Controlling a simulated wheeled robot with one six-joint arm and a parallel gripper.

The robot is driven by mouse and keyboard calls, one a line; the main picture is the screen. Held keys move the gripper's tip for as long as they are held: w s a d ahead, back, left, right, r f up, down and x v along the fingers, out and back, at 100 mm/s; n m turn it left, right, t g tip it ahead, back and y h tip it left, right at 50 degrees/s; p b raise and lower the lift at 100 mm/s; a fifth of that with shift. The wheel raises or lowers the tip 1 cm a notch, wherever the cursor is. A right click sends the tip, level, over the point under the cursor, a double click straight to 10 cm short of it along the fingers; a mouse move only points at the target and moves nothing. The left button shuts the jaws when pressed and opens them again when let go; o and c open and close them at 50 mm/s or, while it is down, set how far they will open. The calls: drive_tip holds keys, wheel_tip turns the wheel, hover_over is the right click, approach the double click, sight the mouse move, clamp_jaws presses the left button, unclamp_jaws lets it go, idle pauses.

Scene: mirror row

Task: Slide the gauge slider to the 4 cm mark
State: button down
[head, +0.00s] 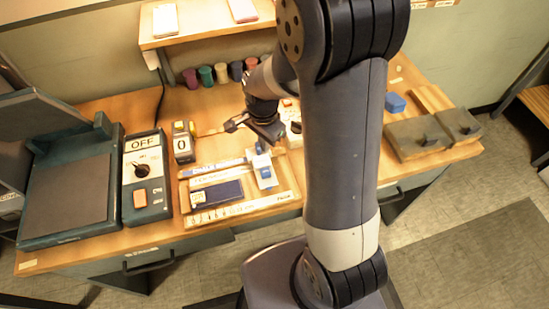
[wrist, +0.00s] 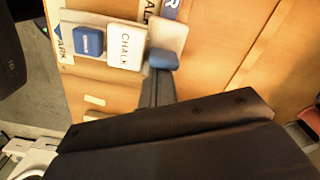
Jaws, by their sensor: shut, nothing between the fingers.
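In the head view a pale gauge strip (head: 220,167) lies across the front middle of the desk. A blue and white slider (head: 263,167) stands at its right end; its mark numbers are too small to read. The gauge scale is not clear in the wrist view.
A CHALK label (wrist: 126,47) and another blue block (wrist: 89,41) are near the fingers. A switch box marked OFF (head: 146,180) and a 0 counter (head: 182,143) stand left of the gauge. Several coloured cups (head: 207,76) line the back. My arm hides the desk's middle right.

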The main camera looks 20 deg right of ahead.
drive_tip(key=shift+a, duration=8.15)
wheel_tip(320, 180, up, 7)
drive_tip(key=d+p, duration=0.1)
drive_tip(key=p, duration=0.4)
drive_tip(key=shift+d, duration=0.15)
drive_tip(key=shift+f, duration=0.15)
drive_tip(key=f+b, duration=0.2)
drive_tip(key=f, duration=0.1)
drive_tip(key=a+f+b, duration=0.1)
drive_tip(key=f+b, duration=0.1)
drive_tip(key=f, duration=0.1)
drive_tip(key=shift+a+f+b, duration=0.15)
drive_tip(key=shift+f+b, duration=0.25)
